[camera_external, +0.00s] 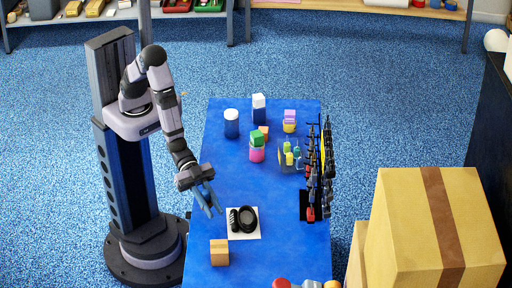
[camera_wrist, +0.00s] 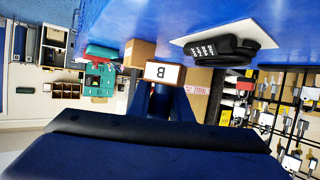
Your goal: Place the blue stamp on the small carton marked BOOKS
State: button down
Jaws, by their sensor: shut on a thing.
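My gripper (camera_external: 210,198) hangs over the left edge of the blue table, above and left of a white sheet. In the wrist view my gripper (camera_wrist: 163,103) is shut on a stamp (camera_wrist: 165,73), a block with a wooden rim and a pale face marked B. Its handle is mostly hidden between the dark blue fingers, and the stamp is hard to make out in the external view. A small brown carton (camera_external: 219,252) stands near the table's front left, apart from my gripper. No BOOKS marking is readable on it.
The white sheet (camera_external: 258,233) bears black items (camera_external: 248,218). A rack (camera_external: 318,165) of several hanging tools stands along the table's right edge. Coloured jars and blocks, including a blue jar (camera_external: 231,128), fill the back. A big carton (camera_external: 436,230) is at right.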

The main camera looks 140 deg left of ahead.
jog(key=w+d+r+n+y, duration=0.1)
jog(key=w+d+r, duration=0.4)
jog(key=w, duration=0.4)
notch_tip(320, 180, up, 6)
jog(key=f, duration=0.1)
send_over(226, 253)
jog(key=shift+w+r+n+y, duration=0.1)
jog(key=shift+r+n+y, duration=0.2)
jog(key=shift+n, duration=0.1)
jog(key=shift+f, duration=0.2)
jog(key=shift+f+b, duration=1.25)
jog(key=shift+f, duration=3.65)
